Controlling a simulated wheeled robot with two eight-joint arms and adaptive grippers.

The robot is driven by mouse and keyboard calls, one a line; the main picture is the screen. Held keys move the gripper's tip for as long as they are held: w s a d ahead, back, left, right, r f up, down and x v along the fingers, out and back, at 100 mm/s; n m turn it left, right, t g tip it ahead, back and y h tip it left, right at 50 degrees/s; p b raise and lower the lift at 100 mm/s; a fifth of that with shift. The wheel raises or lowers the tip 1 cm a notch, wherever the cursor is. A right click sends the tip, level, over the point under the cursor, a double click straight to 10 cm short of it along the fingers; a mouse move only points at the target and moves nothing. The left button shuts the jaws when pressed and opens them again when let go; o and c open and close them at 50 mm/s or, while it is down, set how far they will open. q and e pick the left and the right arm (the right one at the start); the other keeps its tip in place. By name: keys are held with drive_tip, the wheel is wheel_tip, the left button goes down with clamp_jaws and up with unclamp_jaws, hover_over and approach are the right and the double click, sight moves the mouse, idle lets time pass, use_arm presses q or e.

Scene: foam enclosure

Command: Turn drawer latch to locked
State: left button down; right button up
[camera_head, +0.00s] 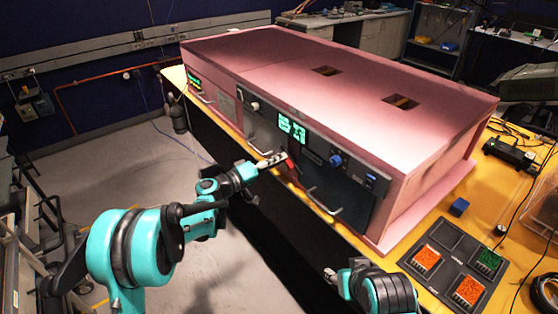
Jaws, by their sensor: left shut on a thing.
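The pink foam enclosure (300,75) stands on the yellow table, with a dark front panel. The red drawer latch (291,167) is on that panel, below the green display (292,128). My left gripper (280,160) is at the latch and shut on it; its fingertips partly hide the latch, so its exact angle is hard to tell. The drawer handle (323,202) is to the right of the latch. My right gripper (330,275) is low in the picture, away from the panel, and its fingers are too small to read.
A black tray (440,283) with orange and green blocks lies on the yellow table (482,212) at the right. A small blue block (459,207) is near it. A blue knob (336,160) sticks out of the panel. The floor at left is mostly clear.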

use_arm(q)
drive_tip(key=n, duration=0.2)
drive_tip(key=f+n, duration=0.1)
drive_tip(key=n, duration=0.2)
drive_tip(key=shift+w, duration=0.1)
drive_tip(key=shift+n+b, duration=0.3)
drive_tip(key=shift+n, duration=0.1)
drive_tip(key=c, duration=1.6)
unclamp_jaws()
drive_tip(key=shift+a, duration=0.1)
drive_tip(key=v, duration=1.2)
